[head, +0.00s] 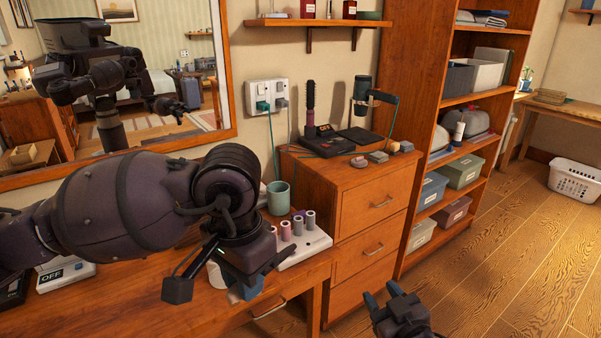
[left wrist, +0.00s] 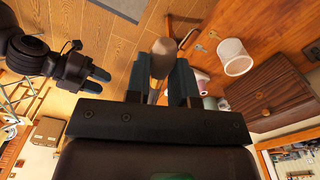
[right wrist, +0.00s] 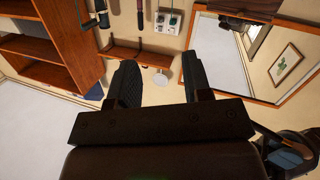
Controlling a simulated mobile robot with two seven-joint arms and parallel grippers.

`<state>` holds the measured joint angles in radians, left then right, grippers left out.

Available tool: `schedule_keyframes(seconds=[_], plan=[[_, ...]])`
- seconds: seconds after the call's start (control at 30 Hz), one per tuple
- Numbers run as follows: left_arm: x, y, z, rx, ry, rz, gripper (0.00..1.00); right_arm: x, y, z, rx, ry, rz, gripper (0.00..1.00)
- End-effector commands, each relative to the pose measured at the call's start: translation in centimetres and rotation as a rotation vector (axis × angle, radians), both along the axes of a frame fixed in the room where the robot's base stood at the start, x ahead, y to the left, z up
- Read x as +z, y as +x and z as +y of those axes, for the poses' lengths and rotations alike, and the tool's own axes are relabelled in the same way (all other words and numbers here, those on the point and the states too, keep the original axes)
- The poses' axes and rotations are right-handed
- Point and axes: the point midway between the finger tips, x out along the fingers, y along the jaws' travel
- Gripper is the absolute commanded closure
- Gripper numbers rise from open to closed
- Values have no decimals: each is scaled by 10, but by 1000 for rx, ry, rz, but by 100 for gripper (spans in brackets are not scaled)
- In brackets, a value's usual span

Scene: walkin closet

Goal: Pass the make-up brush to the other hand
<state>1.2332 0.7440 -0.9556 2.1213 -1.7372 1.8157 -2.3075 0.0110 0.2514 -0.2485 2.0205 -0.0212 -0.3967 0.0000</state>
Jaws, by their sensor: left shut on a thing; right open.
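The make-up brush (left wrist: 161,62) shows in the left wrist view, its rounded tan end up between the fingers of my left gripper (left wrist: 160,85). The left gripper is shut on it. In the head view my left gripper (head: 248,287) points down over the wooden dresser; I cannot make out the brush clearly there. My right gripper (head: 384,300) is open and empty at the bottom of the head view, apart from the left one and to its right. It also shows open in the right wrist view (right wrist: 160,82), with no brush between its fingers.
A white tray (head: 308,245) with several rollers and a green cup (head: 279,197) stand on the dresser (head: 150,310) near my left gripper. A drawer unit (head: 370,205) and a tall shelf (head: 430,120) stand behind.

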Motion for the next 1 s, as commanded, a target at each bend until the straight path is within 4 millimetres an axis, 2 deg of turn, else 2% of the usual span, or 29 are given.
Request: schedule_keyframes(seconds=[0.03, 0.2, 0.5, 0.73, 1.0], plan=[[0, 0, 0, 0, 0, 0, 100, 16, 12, 8, 21, -16, -39, 55], [0, 0, 0, 0, 0, 0, 100, 65, 43, 37, 92, -69, -169, 55], [0, 0, 0, 0, 0, 0, 100, 158, 80, 91, 217, -155, -433, 55], [0, 0, 0, 0, 0, 0, 100, 231, 89, 135, 328, -202, -650, 55], [0, 0, 0, 0, 0, 0, 100, 308, 80, 187, 497, -254, -904, 55]])
